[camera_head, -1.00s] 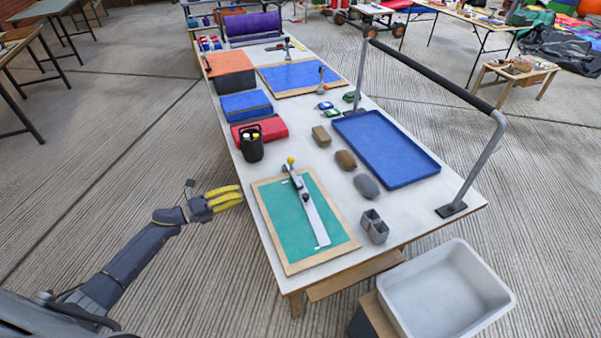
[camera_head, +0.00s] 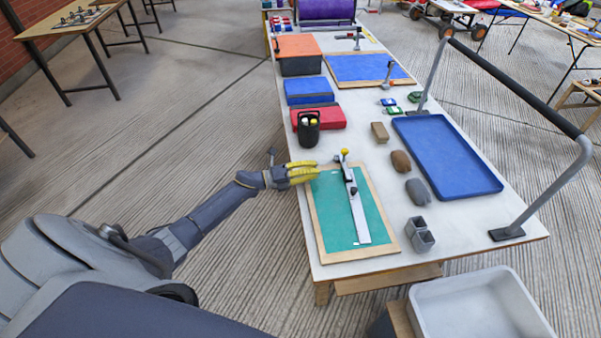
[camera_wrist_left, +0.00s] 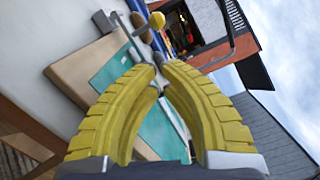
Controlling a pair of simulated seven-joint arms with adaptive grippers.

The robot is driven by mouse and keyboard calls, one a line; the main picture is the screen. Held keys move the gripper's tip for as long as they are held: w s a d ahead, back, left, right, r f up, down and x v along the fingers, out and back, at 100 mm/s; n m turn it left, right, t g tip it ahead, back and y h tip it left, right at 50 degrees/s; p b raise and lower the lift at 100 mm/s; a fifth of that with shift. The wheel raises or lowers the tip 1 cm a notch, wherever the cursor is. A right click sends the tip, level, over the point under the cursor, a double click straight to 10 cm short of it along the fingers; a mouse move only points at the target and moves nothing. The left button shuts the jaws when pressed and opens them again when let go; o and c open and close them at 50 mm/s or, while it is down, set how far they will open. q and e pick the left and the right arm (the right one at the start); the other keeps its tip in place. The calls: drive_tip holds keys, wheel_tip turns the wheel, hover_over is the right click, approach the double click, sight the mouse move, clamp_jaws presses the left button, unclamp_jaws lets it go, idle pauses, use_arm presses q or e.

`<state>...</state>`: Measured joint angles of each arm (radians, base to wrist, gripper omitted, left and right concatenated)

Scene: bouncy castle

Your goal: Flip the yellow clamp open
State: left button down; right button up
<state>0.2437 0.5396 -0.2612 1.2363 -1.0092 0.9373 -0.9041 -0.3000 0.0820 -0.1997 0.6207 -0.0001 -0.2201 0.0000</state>
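The yellow clamp shows as a yellow knob (camera_head: 344,152) at the far end of a long metal bar (camera_head: 354,200) on a green board with a wooden frame (camera_head: 333,236). In the left wrist view the yellow knob (camera_wrist_left: 157,20) is above and beyond the fingertips. My left gripper (camera_head: 317,170) has yellow ribbed fingers, is at the board's left edge and points right towards the clamp, apart from the knob. Its fingertips (camera_wrist_left: 159,68) have a narrow gap with nothing between them. My right gripper is not in view.
A black caddy (camera_head: 308,130) stands just behind the gripper, with a red case (camera_head: 330,118) next to it. A grey bin (camera_head: 480,305) stands at the table's near end.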

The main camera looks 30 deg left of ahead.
use_arm(q)
drive_tip(key=x, duration=1)
drive_tip(key=shift+w+d, duration=0.15)
